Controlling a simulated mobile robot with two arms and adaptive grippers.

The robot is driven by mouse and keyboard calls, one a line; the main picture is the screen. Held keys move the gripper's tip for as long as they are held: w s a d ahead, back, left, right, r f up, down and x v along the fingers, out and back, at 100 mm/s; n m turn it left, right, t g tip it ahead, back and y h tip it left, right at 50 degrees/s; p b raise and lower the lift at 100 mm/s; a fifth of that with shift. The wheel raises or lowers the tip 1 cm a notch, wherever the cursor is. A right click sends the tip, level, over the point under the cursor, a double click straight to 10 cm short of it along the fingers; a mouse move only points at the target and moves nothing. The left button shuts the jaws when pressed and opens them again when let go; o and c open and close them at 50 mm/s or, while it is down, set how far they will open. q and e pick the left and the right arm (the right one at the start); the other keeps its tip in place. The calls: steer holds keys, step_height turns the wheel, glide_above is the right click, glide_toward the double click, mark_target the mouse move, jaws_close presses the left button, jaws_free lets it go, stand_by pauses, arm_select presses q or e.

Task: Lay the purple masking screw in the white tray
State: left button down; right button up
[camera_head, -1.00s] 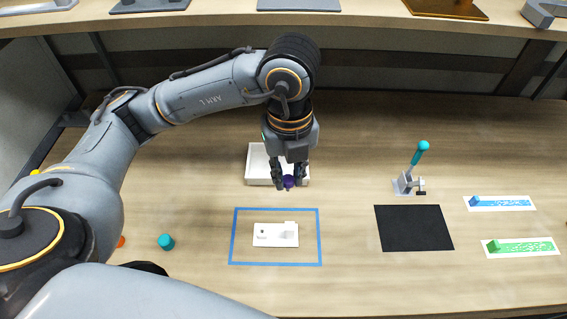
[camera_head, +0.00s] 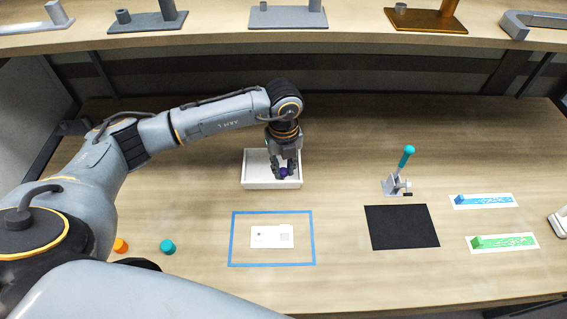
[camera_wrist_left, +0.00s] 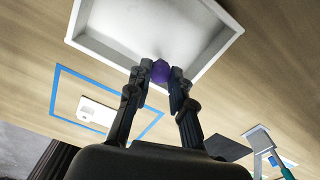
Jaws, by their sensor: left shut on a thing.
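The purple masking screw (camera_head: 284,173) is held between the fingertips of my left gripper (camera_head: 284,168). The screw also shows in the left wrist view (camera_wrist_left: 160,72), with a finger on each side of it. The white tray (camera_head: 252,185) stands on the table behind the blue outlined square. In the head view my left gripper and the screw are over the tray's right half. In the left wrist view the tray (camera_wrist_left: 100,52) lies beyond the fingertips. Whether the screw touches the tray floor cannot be told. My right gripper is not in view.
A blue outlined square (camera_head: 233,240) holds a white plate (camera_head: 272,237). Teal (camera_head: 168,247) and orange (camera_head: 121,245) pieces lie at the front left. A black mat (camera_head: 402,227), a teal-knobbed clamp (camera_head: 397,183) and blue and green strips are on the right. A shelf runs along the back.

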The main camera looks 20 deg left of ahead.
mark_target(283, 171)
arm_select(q)
steer(key=shift+f, duration=0.15)
steer(key=shift+f, duration=0.1)
steer(key=c, duration=1.5)
jaws_free()
steer(key=shift+o, duration=0.2)
steer(key=shift+r, duration=0.5)
step_height(283, 171, up, 11)
steer(key=b, duration=0.3)
steer(key=shift+r, duration=0.15)
